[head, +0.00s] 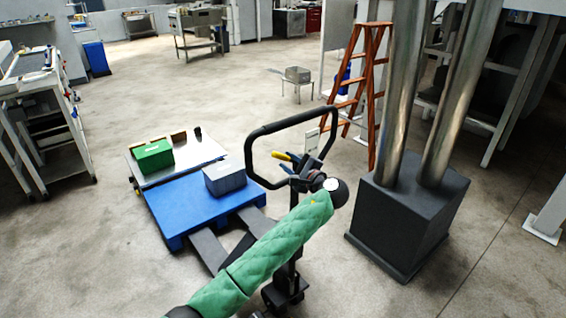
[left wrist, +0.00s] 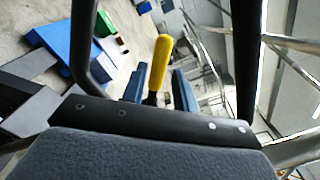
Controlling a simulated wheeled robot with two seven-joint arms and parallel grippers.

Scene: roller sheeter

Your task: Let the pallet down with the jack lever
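The blue pallet (head: 182,211) sits over the dark forks of the pallet jack, left of centre in the head view; its height off the floor is hard to judge. It also shows in the left wrist view (left wrist: 62,36). The jack's black loop handle (head: 262,131) stands upright. The yellow-gripped jack lever (head: 281,156) sticks out inside the loop. My left gripper (head: 294,162) is at the loop, with blue fingers open. In the left wrist view, the yellow lever (left wrist: 161,62) shows between the two fingers, apart from both. My right gripper is out of view.
A green box (head: 152,156) and a grey box (head: 225,178) rest on the load. An orange stepladder (head: 360,85) and a dark block with metal pipes (head: 408,215) stand to the right. A white rack (head: 45,110) stands at left. Floor behind the pallet is clear.

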